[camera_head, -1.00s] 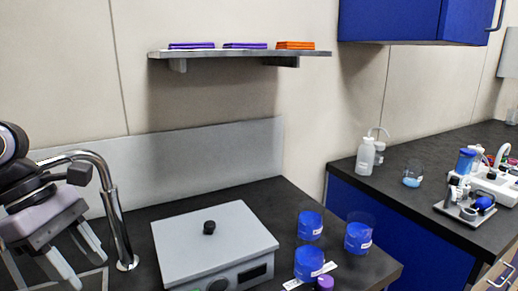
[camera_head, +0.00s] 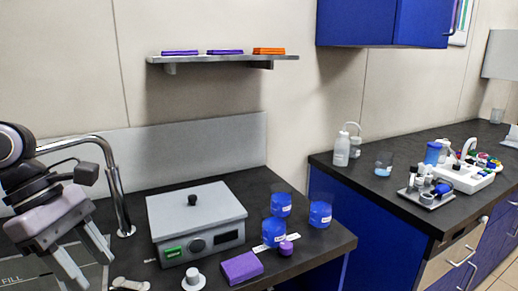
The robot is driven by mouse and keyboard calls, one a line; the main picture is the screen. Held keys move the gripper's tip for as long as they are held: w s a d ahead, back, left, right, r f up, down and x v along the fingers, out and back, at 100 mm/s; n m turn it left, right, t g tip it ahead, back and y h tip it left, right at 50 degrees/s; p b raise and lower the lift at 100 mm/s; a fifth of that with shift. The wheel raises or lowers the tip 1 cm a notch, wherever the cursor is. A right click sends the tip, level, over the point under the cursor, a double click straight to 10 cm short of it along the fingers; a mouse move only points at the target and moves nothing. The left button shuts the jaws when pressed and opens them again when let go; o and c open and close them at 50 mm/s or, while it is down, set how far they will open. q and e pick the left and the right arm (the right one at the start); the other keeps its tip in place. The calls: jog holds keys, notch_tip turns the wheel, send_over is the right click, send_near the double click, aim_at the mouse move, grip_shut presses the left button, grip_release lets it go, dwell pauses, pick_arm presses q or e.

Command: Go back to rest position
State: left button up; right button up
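My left gripper (camera_head: 84,262) is at the lower left, fingers pointing down and spread apart with nothing between them. It hangs over the sink area, left of the grey lidded box (camera_head: 195,218), and touches nothing that I can see. My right gripper is not in view.
On the dark bench (camera_head: 312,258) stand several blue-filled beakers (camera_head: 320,213), a purple block (camera_head: 242,267) and a small purple-capped item (camera_head: 286,248). A curved faucet (camera_head: 118,190) rises beside my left gripper. A shelf (camera_head: 225,59) hangs above. A side bench with bottles (camera_head: 341,149) is at right.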

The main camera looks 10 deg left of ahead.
pick_arm(q)
jog(key=d+n+h, duration=1)
jog(key=d+h, duration=0.5)
jog(key=d, duration=0.3)
jog(key=w+a+f+n+t+y+p, duration=0.1)
jog(key=w+a+f+n+t+y, duration=0.2)
jog(key=f+n+t+y, duration=0.9)
jog(key=w+a+f+n+t, duration=0.35)
jog(key=f+n+t, duration=0.2)
jog(key=n, duration=1.35)
jog(key=s+a+f+n+g+y, duration=0.1)
jog(key=s+f+n+g+y, duration=0.1)
jog(key=s+f+n, duration=0.3)
jog(key=s+a+f+n+g+y, duration=0.1)
jog(key=s+f+n+g+y, duration=0.2)
jog(key=s+f, duration=0.6)
notch_tip(320, 180, down, 4)
jog(key=n+g, duration=0.2)
jog(key=shift+a+n+y, duration=0.3)
jog(key=shift+a+n, duration=0.1)
